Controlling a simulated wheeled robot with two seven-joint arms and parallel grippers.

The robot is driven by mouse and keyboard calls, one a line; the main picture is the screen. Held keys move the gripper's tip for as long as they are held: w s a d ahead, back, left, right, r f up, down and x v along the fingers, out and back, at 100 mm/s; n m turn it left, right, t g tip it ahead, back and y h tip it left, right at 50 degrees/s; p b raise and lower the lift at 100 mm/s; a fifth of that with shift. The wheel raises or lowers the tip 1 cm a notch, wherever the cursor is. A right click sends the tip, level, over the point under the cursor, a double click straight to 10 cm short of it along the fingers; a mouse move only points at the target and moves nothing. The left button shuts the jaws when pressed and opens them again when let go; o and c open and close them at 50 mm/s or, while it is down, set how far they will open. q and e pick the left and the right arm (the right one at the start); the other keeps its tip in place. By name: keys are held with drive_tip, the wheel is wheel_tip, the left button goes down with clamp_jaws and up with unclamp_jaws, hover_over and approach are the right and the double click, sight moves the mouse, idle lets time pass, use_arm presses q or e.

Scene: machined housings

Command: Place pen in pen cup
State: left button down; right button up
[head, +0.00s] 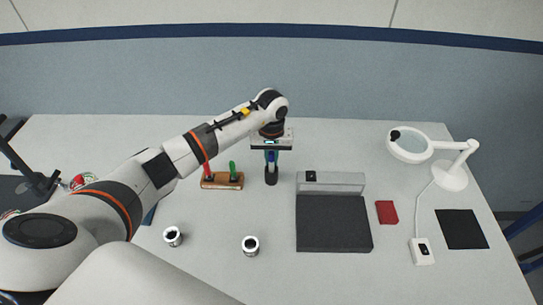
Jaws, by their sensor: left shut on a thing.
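My left gripper (271,150) reaches in from the left and points down over the table. It is shut on a narrow blue pen (271,158), of which only a short part shows below the fingers. A small dark pen cup (271,178) stands on the table directly below the gripper. The pen's lower end meets the cup's top in the picture; I cannot tell whether it is inside the cup or just above or behind it. My right gripper is not in view.
A wooden block (222,181) with red and green upright items stands left of the cup. Two metal housings (251,245) (173,237) lie in front. A dark tray (333,225), red pad (387,212), black mat (462,229) and magnifier lamp (450,176) are at the right.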

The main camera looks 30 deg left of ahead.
use_arm(q)
drive_tip(key=c, duration=1.4)
unclamp_jaws()
drive_tip(key=shift+f, duration=0.1)
drive_tip(key=shift+r+p, duration=0.3)
drive_tip(key=shift+w+r+b, duration=0.1)
drive_tip(key=shift+r+b, duration=0.25)
drive_tip(key=shift+b, duration=0.05)
wheel_tip(320, 180, up, 11)
drive_tip(key=b, duration=0.2)
drive_tip(key=shift+b, duration=0.4)
drive_tip(key=shift+f, duration=0.1)
